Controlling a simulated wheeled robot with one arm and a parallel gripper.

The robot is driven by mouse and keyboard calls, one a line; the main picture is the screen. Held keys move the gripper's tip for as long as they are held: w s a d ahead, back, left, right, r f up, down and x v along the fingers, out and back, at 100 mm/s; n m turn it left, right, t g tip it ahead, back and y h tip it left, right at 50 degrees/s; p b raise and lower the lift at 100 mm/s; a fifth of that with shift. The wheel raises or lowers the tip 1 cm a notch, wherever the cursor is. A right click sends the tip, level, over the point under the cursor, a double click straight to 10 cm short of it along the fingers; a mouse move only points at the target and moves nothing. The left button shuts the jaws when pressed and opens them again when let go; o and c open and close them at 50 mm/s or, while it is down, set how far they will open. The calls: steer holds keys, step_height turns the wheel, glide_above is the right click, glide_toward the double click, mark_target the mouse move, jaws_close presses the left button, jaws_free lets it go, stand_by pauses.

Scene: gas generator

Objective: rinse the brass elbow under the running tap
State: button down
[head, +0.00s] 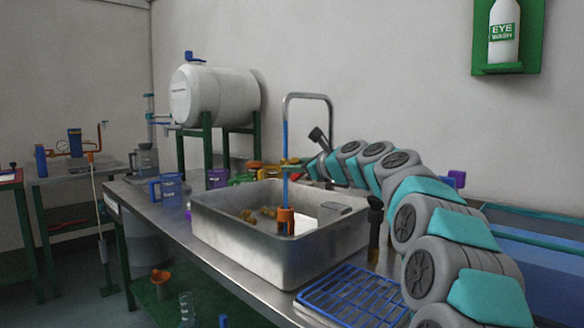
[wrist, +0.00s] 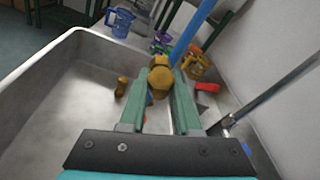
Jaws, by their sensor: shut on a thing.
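The brass elbow (wrist: 160,75) is between the green fingertips of my gripper (wrist: 159,86), which is shut on it. In the head view my gripper (head: 294,163) is above the metal basin (head: 228,224), beside the tap's stream, and the elbow is hard to make out. The tap (head: 308,96) is a tall bent pipe. A blue stream of water (head: 285,148) falls from it to an orange fitting (head: 286,220) in the basin. In the wrist view the stream (wrist: 192,32) comes down at the elbow's upper right edge; I cannot tell whether it touches.
Another brass piece (wrist: 121,87) lies in the basin. A blue mug (head: 168,188) and a yellow mug (wrist: 196,66) stand near its rim. A blue rack (head: 352,294) lies in front. A white tank (head: 214,96) stands behind on a green stand.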

steer(key=shift+s+a+f, duration=0.1)
steer(key=shift+s+f, duration=0.05)
steer(key=shift+s, duration=0.8)
steer(key=shift+s+a, duration=0.15)
steer(key=shift+s, duration=1.8)
steer(key=s+r, duration=0.4)
steer(key=s, duration=0.1)
steer(key=shift+a, duration=0.2)
